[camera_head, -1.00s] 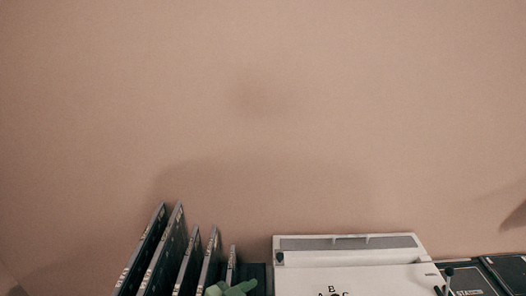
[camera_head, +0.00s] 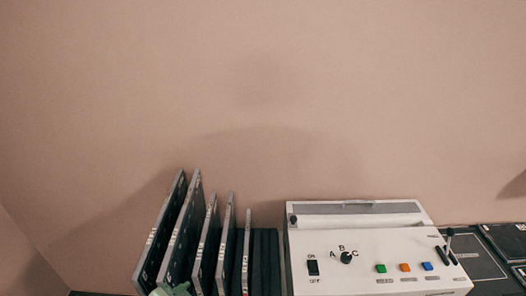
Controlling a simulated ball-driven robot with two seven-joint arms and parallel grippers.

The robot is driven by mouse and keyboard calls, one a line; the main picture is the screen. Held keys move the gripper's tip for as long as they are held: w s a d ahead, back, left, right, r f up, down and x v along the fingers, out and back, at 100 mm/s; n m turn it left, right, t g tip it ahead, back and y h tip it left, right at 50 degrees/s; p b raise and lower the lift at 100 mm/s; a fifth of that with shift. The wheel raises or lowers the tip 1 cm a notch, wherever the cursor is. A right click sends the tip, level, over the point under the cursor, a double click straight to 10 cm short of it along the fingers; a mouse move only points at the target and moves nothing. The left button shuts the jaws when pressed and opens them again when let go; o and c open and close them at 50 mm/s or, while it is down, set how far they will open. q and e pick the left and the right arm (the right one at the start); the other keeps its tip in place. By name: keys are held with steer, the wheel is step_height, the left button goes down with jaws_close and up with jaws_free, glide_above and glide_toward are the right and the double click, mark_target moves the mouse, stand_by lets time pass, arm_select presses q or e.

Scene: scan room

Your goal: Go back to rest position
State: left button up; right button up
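Neither gripper's fingers show in the head view. A small pale green rounded piece (camera_head: 181,289) shows at the bottom edge, in front of the upright plates; it looks like part of my own arm, and most of it is cut off by the frame. I cannot see anything held.
Dark upright plates (camera_head: 179,240) stand in a slotted rack at lower left. A white control panel (camera_head: 374,247) sits right of them, with a knob (camera_head: 346,258), a black switch (camera_head: 313,268) and green, orange and blue buttons. Dark panels (camera_head: 505,240) lie at far right, before a bare wall (camera_head: 260,80).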

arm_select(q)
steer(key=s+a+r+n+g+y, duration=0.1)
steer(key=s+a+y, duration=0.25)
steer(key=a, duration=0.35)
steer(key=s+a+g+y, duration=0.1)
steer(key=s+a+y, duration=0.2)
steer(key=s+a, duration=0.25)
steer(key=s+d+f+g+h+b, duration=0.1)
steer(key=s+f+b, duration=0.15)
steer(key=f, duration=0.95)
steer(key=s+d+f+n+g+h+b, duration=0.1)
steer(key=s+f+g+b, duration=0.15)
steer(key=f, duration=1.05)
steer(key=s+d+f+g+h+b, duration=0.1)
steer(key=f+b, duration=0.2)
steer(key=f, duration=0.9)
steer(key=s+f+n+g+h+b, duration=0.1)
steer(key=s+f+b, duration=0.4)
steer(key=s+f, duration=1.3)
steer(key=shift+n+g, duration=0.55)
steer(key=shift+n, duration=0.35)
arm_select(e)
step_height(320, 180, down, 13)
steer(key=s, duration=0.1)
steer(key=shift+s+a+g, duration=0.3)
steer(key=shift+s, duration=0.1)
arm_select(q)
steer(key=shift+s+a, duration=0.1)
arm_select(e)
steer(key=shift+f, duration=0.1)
